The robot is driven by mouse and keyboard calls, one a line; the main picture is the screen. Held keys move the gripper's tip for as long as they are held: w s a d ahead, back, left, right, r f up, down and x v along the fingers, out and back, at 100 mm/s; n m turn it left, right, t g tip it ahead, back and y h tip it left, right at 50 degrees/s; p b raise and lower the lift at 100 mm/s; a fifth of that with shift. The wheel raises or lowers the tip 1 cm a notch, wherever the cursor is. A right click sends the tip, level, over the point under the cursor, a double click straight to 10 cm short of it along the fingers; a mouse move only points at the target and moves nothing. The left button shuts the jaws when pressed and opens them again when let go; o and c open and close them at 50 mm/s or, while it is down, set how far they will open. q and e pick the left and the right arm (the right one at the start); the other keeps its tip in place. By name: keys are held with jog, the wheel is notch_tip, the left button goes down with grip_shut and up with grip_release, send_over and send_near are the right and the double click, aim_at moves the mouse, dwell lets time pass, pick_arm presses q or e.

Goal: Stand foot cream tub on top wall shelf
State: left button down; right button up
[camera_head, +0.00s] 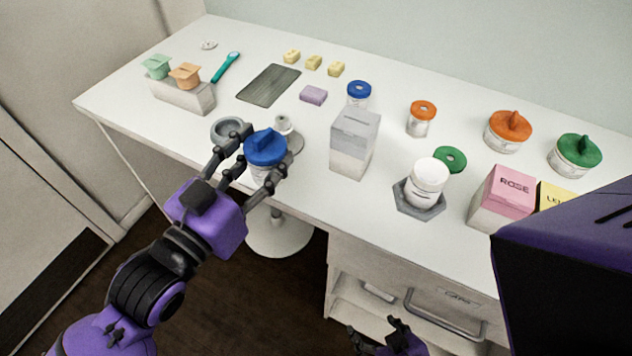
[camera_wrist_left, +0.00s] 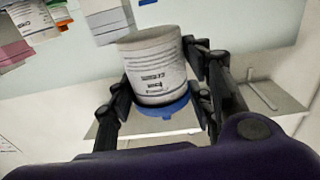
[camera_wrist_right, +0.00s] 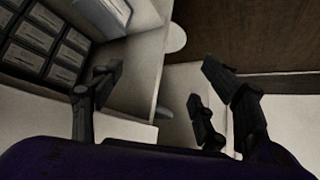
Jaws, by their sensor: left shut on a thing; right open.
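The held tub (camera_head: 264,150) is white with a blue knobbed lid. It is off the table, above the front edge, lid up in the head view. My left gripper (camera_head: 247,170) is shut around its sides. In the left wrist view the white tub (camera_wrist_left: 155,68) shows a printed label, too small to read, with the blue lid at the lower side. My right gripper (camera_head: 385,340) is low in front of the desk, open and empty; its spread fingers show in the right wrist view (camera_wrist_right: 150,105). I cannot identify the top wall shelf with certainty.
A grey bowl (camera_head: 230,131) and small stand (camera_head: 287,132) are close to the held tub. A grey-white box (camera_head: 355,145), a white jar (camera_head: 429,175) on a hexagonal tray (camera_head: 418,207) and a pink box (camera_head: 503,197) stand along the front. Orange-lidded (camera_head: 508,131) and green-lidded (camera_head: 575,155) tubs stand behind.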

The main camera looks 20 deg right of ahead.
pick_arm(q)
jog(key=w+d+f, duration=0.1)
jog(key=d+f, duration=0.1)
jog(key=w+d+f, duration=0.1)
jog(key=d+f, duration=0.1)
jog(key=w+d+f, duration=0.1)
jog(key=d+f, duration=0.1)
jog(key=shift+w+d+f, duration=0.1)
jog(key=shift+f, duration=0.3)
jog(key=shift+f+b, duration=0.4)
jog(key=shift+f, duration=1.1)
jog(key=shift+f, duration=0.15)
jog(key=c, duration=0.8)
grip_release()
jog(key=shift+c, duration=0.2)
